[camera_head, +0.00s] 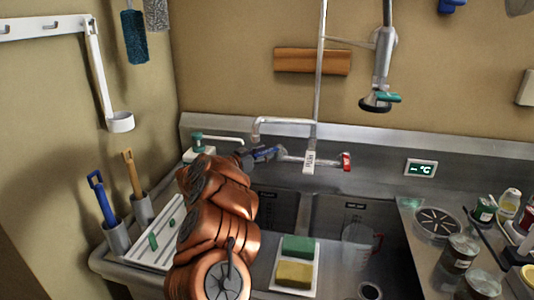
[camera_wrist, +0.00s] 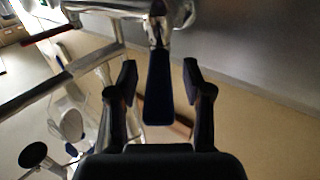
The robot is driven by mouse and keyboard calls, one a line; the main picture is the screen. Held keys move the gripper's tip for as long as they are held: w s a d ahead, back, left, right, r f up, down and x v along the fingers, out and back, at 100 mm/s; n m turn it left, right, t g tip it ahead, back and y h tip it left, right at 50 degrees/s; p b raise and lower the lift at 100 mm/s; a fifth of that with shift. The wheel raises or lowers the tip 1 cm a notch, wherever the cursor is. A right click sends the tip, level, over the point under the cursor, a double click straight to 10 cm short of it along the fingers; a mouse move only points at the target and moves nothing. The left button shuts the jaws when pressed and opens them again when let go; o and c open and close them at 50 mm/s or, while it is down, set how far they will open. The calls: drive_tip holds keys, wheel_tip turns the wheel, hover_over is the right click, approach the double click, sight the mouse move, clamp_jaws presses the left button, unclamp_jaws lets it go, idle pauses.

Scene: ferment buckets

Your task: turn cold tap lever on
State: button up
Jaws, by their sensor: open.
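The cold tap lever is blue; in the head view the lever (camera_head: 267,153) is at the left end of the tap body, beside my gripper (camera_head: 248,157). In the wrist view the dark blue lever (camera_wrist: 159,90) hangs from its chrome valve and reaches between my two open fingers (camera_wrist: 161,72). A finger is on each side of it, with a gap visible on both sides. Whether either finger touches the lever elsewhere is hidden. The tap spout (camera_head: 283,121) arches above. The red lever (camera_head: 346,162) is at the right end of the tap body.
The steel sink holds a green sponge (camera_head: 298,246), a yellow sponge (camera_head: 294,273) and a clear jug (camera_head: 358,245). A spray head (camera_head: 378,100) hangs at upper right. A white drying tray (camera_head: 160,245) is left of my arm. Jars crowd the right counter.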

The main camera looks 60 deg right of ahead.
drive_tip(key=v, duration=1.1)
drive_tip(key=shift+d+r, duration=0.1)
